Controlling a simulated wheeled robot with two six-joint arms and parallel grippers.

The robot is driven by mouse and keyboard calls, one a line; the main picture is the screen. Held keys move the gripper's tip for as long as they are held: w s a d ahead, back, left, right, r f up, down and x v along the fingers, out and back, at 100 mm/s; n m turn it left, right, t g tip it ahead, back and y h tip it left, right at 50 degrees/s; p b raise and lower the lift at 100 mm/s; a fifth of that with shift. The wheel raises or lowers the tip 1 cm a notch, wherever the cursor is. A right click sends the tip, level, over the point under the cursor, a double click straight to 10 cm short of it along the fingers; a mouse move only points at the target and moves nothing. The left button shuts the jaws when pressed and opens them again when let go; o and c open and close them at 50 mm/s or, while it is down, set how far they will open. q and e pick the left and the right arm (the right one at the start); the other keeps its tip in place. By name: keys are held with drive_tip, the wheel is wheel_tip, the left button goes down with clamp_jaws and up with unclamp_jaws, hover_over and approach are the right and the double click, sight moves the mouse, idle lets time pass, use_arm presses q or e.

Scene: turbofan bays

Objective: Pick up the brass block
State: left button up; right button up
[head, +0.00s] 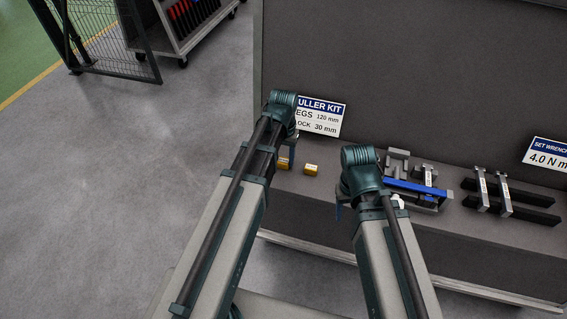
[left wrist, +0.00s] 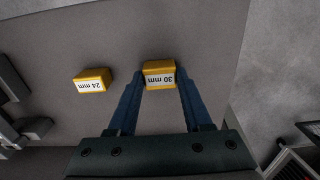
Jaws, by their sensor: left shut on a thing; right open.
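Two yellow brass blocks are at the shelf's left end. The one labelled 30 mm (left wrist: 159,73) is between the fingertips of my left gripper (left wrist: 160,82), which is shut on it. In the head view this block (head: 283,163) shows just below my left wrist, partly hidden by the arm. I cannot tell whether it touches the shelf. The other block, labelled 24 mm (left wrist: 92,80), stands apart from the fingers; in the head view it is the right one (head: 311,169). My right gripper (head: 339,211) is open, mostly hidden behind its own arm.
A sign (head: 320,116) reading "PULLER KIT", with "LOCK 30 mm" visible, stands behind the blocks. Right of my right arm lie a blue tool (head: 415,189), grey parts and black bars (head: 525,197) on the grey shelf. A tall panel (head: 420,70) rises behind.

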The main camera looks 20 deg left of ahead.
use_arm(q)
clamp_jaws()
drive_tip(key=shift+r, duration=0.1)
